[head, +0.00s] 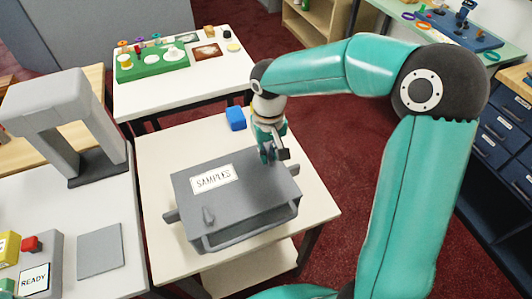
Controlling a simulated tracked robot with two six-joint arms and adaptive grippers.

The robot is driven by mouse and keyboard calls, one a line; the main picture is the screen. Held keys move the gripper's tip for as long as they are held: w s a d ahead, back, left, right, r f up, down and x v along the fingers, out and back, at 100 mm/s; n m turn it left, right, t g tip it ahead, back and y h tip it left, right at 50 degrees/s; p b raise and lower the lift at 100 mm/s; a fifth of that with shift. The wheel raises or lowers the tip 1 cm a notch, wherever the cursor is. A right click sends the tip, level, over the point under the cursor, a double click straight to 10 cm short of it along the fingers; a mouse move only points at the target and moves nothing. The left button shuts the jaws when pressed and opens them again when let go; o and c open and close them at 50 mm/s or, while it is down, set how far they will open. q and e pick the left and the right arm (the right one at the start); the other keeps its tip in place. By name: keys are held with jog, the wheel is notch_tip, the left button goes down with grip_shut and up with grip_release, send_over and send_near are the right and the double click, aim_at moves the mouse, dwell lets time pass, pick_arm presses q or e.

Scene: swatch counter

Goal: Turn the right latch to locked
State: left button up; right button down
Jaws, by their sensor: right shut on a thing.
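A grey case (245,205) labelled SAMPLES stands on the white table, with a handle-like bar along its front right edge. My right gripper (273,155) points down at the far right part of the lid. It is shut on what appears to be the right latch, which its fingers mostly hide, so its angle cannot be read. My left gripper is not in view.
A blue block (236,118) lies behind the case on the same table (160,190). A grey arch-shaped stand (55,110) and a READY box (36,280) are at the left. A back table (150,100) holds a green board (140,68).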

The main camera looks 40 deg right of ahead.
jog(key=shift+n, duration=0.5)
jog(key=c, duration=1.2)
grip_release()
notch_tip(320, 180, up, 12)
